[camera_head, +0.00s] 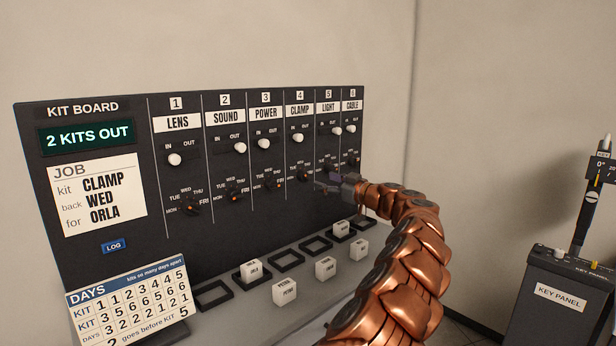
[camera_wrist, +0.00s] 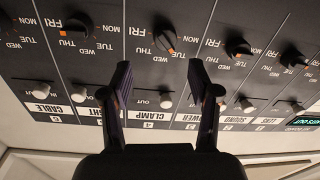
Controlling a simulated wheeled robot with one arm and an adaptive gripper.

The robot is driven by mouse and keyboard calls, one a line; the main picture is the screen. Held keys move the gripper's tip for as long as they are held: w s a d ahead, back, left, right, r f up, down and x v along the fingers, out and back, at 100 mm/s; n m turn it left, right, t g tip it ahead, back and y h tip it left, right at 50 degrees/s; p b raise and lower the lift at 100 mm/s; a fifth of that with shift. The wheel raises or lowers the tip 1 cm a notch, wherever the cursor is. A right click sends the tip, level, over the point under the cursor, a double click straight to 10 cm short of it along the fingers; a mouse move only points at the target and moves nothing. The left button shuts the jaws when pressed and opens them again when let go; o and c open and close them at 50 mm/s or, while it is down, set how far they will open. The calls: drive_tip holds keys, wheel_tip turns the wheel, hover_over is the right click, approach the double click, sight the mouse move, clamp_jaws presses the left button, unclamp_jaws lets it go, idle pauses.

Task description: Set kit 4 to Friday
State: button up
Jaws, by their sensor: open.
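The kit board (camera_head: 110,250) is a black upright panel. Kit 4 is the CLAMP column, with a white label (camera_head: 300,111), a white IN/OUT knob (camera_head: 297,139) at the IN side and a dark day dial (camera_head: 303,174) below. My gripper (camera_head: 322,184) is open and empty, in front of the lower board near the CLAMP dial. In the wrist view its fingertips (camera_wrist: 160,68) are apart, with the dial slightly beyond them.
Neighbouring dials for POWER (camera_wrist: 238,48) and LIGHT (camera_wrist: 78,27) flank the CLAMP dial closely. White blocks (camera_head: 286,291) and dark square frames (camera_head: 213,294) lie on the ledge below. A job card (camera_head: 97,196) reads CLAMP, WED, ORLA. A key panel (camera_head: 556,300) stands at right.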

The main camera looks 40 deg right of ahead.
sight(306, 176)
drive_tip(key=w+p, duration=0.3)
drive_tip(key=w, duration=0.5)
drive_tip(key=shift+a, duration=0.45)
drive_tip(key=shift+c, duration=0.3)
drive_tip(key=c, duration=1)
drive_tip(key=shift+s+d, duration=0.1)
drive_tip(key=shift+d, duration=0.2)
clamp_jaws()
drive_tip(key=shift+c, duration=0.5)
unclamp_jaws()
drive_tip(key=shift+a+r, duration=0.1)
drive_tip(key=shift+a, duration=0.15)
drive_tip(key=shift+f+b, duration=0.2)
drive_tip(key=shift+b, duration=0.1)
